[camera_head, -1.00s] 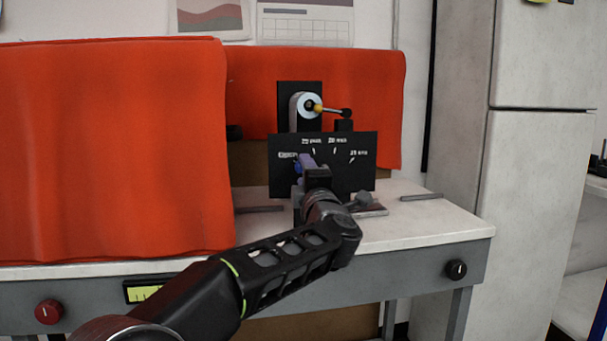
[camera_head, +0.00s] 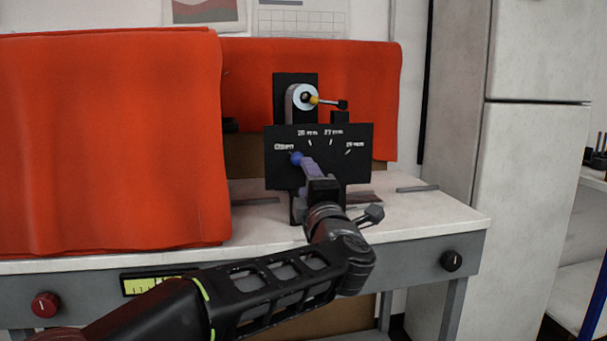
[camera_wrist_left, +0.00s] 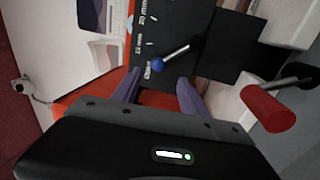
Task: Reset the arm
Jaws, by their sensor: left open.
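A black panel (camera_head: 358,170) stands upright on the bench, with white labels and tick marks; the leftmost label seems to read "Open". A small lever with a blue ball knob (camera_head: 296,158) points to that label. In the left wrist view the blue knob (camera_wrist_left: 158,65) sits at the end of a metal rod, just beyond the fingertips. My left gripper (camera_head: 308,170) is in front of the panel, beside the knob. Its purple fingers (camera_wrist_left: 157,82) are spread in the wrist view, with nothing clearly held between them. My right gripper is not in view.
A large orange sheet (camera_head: 110,145) covers the left of the white bench (camera_head: 420,215). A roller (camera_head: 301,97) with a yellow and black handle is above the panel. A pale cabinet (camera_head: 535,200) stands at the right. A red cylinder (camera_wrist_left: 268,108) is close in the wrist view.

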